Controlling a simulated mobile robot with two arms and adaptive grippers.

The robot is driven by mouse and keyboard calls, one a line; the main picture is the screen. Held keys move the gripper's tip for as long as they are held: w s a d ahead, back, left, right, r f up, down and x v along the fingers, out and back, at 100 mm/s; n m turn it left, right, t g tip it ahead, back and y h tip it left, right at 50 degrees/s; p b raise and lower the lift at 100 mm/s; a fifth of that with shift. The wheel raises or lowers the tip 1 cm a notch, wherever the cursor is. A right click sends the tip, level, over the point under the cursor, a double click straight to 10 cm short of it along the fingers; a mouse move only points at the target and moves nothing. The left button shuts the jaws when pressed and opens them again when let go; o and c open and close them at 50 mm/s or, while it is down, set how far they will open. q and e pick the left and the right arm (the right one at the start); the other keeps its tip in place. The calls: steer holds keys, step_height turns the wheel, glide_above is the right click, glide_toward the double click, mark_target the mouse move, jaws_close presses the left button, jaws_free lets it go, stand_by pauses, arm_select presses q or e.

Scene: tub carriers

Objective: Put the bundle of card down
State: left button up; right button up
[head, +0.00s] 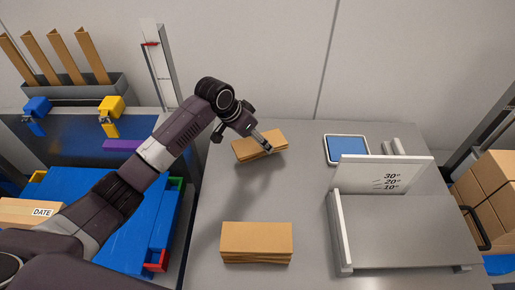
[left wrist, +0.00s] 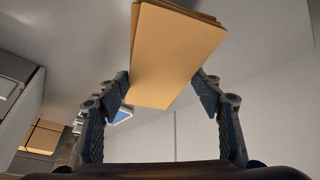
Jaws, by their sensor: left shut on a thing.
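My left gripper (head: 262,142) is shut on a brown bundle of card (head: 247,150) over the far left part of the grey table (head: 310,190). The bundle sits slightly turned and appears to be just above the table, with a shadow below it; I cannot tell the exact gap. In the left wrist view the bundle (left wrist: 175,55) is between the two fingers (left wrist: 162,100). A second bundle of card (head: 256,242) lies flat on the table's near left part. My right gripper is not in view.
A tilted-backed grey stand with angle marks (head: 385,178) fills the table's right side. A blue-screened tablet (head: 346,149) lies at the back. Blue tubs (head: 60,185) stand left of the table, brown boxes (head: 492,185) to the right. Table between the two bundles is clear.

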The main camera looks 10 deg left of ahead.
mark_target(254, 146)
arm_select(q)
steer(key=shift+f, duration=2.1)
steer(key=shift+f, duration=0.1)
steer(key=o, duration=1.8)
steer(key=v, duration=1.2)
steer(key=shift+r, duration=0.2)
